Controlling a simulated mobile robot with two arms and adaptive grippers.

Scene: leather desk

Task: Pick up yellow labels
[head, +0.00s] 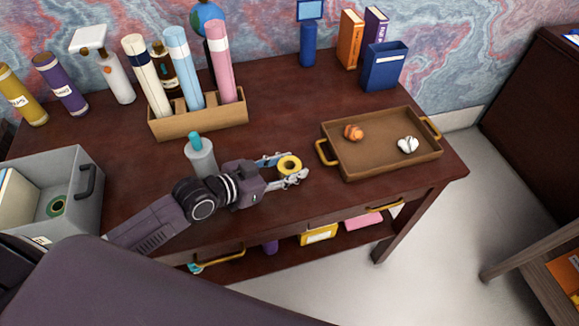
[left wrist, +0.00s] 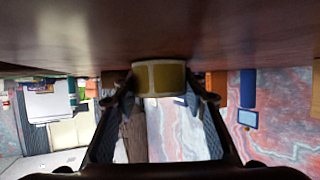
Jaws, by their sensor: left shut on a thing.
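The yellow labels are a small roll with a hole in the middle (head: 289,163), near the desk's centre front. My left gripper (head: 284,168) is shut on the roll, with a finger on either side of it. In the left wrist view the roll (left wrist: 159,78) sits between the two fingertips (left wrist: 160,95), close to the dark desk surface. I cannot tell whether it touches the desk. My right gripper is not in view.
A brown tray (head: 385,170) with an orange and a white item stands to the right. A grey box (head: 88,205) stands at left. Desk between gripper and tray is clear.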

